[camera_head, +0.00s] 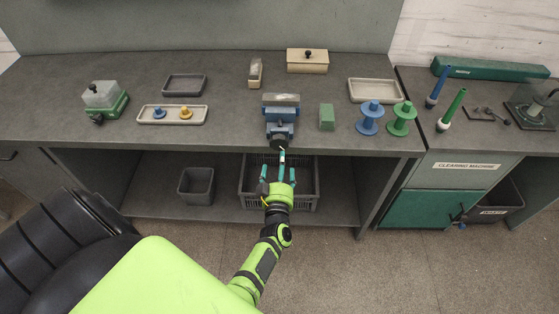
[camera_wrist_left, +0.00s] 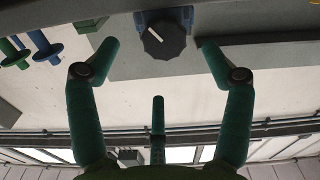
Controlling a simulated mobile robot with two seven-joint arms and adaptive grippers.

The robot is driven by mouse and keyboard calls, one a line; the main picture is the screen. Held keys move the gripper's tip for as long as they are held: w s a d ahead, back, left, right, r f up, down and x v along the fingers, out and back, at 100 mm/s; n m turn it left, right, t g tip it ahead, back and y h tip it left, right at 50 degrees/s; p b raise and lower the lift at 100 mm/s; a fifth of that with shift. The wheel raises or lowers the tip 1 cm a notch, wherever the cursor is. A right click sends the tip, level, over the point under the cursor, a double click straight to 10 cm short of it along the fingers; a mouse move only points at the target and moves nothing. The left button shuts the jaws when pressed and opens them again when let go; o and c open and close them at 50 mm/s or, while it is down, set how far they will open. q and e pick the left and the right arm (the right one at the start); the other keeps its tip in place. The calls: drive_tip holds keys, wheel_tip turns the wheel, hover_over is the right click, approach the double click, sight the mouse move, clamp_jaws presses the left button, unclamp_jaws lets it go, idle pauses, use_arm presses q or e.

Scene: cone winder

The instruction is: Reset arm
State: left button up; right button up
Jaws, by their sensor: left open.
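My left gripper (camera_head: 278,169) reaches up from the bottom centre of the head view, in front of the workbench (camera_head: 225,133). Its green fingers are spread, with nothing between them. The blue vise (camera_head: 280,117) stands at the bench's front edge, just beyond the fingertips. In the left wrist view, the vise's dark round knob (camera_wrist_left: 164,38) lies ahead between the open fingers (camera_wrist_left: 160,58), apart from both. My right gripper is in neither view.
Below the bench, a crate (camera_head: 247,195) and a grey bin (camera_head: 196,186) sit on the shelf behind my arm. A green block (camera_head: 327,117), a blue spool (camera_head: 370,118) and a green spool (camera_head: 402,119) stand right of the vise. A tray (camera_head: 148,120) lies left.

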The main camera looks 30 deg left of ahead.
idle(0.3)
use_arm(q)
drive_tip(key=s+d+f+m+g+h+b, duration=0.1)
drive_tip(key=s+d+f+m+g+h, duration=0.2)
drive_tip(key=f, duration=0.5)
drive_tip(key=s+d+f+m+h+b, duration=0.1)
drive_tip(key=s+d+f+m+h, duration=0.15)
drive_tip(key=s+d+f, duration=0.4)
drive_tip(key=s+d+f+m+g+h+b, duration=0.1)
drive_tip(key=s+f+m+g+h, duration=0.15)
drive_tip(key=f, duration=0.75)
drive_tip(key=s+a+f+m+g, duration=0.1)
drive_tip(key=s+f+g, duration=0.3)
drive_tip(key=s, duration=1.1)
drive_tip(key=s+a+f+m+g+h+b, duration=0.1)
drive_tip(key=s+f+m+g, duration=0.2)
drive_tip(key=s+f, duration=0.7)
drive_tip(key=s+g, duration=0.2)
drive_tip(key=s, duration=0.4)
drive_tip(key=shift+m+b, duration=0.3)
drive_tip(key=shift+m, duration=0.1)
